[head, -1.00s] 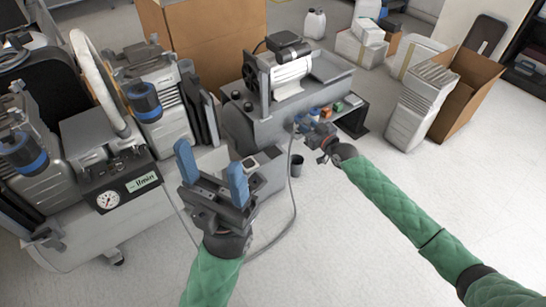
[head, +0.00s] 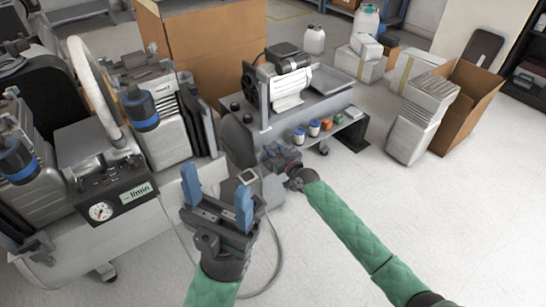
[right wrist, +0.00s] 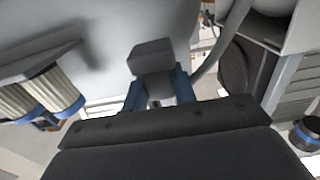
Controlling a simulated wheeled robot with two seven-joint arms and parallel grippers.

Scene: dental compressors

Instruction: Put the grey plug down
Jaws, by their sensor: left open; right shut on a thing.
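The grey plug (right wrist: 152,58) is a small grey block between the blue fingers of my right gripper (right wrist: 157,92) in the right wrist view. That gripper is shut on it. In the head view my right gripper (head: 270,157) is at the near side of the middle compressor, beside a small grey box with a dark top (head: 248,177); the plug cannot be made out there. A grey cable (head: 277,250) loops down to the floor below.
The left compressor (head: 150,215) carries a gauge panel (head: 118,203). Cardboard boxes (head: 205,45) stand behind, and a carton (head: 468,105) stands right. Floor at front right is clear.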

